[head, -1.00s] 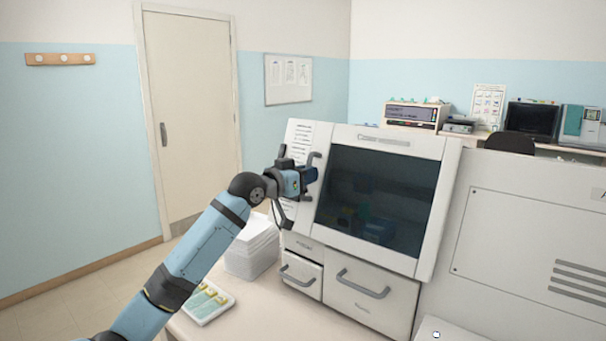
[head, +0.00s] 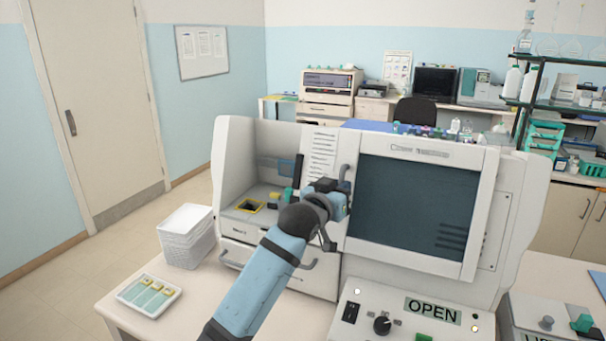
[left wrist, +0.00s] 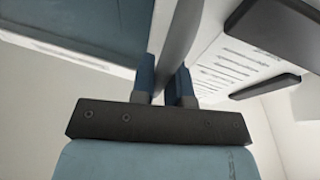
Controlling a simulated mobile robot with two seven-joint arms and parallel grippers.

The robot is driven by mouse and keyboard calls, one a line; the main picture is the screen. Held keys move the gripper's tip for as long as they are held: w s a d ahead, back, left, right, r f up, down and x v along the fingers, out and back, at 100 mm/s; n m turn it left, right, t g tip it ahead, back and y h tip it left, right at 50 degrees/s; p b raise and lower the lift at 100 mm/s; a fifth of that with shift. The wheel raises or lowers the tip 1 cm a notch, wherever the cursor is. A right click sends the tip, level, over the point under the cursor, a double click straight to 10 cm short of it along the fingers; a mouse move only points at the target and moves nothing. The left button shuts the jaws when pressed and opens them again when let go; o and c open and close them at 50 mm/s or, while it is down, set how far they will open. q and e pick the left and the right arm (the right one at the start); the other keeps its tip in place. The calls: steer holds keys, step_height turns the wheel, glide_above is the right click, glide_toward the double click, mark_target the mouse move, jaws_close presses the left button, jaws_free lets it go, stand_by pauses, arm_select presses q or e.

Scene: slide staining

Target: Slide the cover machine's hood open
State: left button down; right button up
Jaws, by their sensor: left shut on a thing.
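The cover machine (head: 232,165) stands on the bench in the head view. Its hood (head: 415,205), a white frame with a dark window, sits at the right of the machine. The left bay is uncovered and shows a yellow-edged square opening (head: 249,206) and small green and dark parts. My left gripper (head: 343,192) is at the hood's left edge, shut on the hood handle (left wrist: 180,40). In the left wrist view, my left fingers (left wrist: 163,85) sit on both sides of the grey handle. My right gripper is not in view.
A control panel (head: 345,338) with an "OPEN" label is in front of the machine. Shelves (head: 540,75) stand at the back right.

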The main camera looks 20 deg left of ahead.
mark_target(376, 187)
arm_select(q)
steer(key=d, duration=0.5)
steer(key=shift+s, duration=0.2)
steer(key=shift+s+d, duration=0.1)
steer(key=shift+d, duration=0.6)
steer(key=c, duration=1.1)
jaws_free()
steer(key=shift+c, duration=0.2)
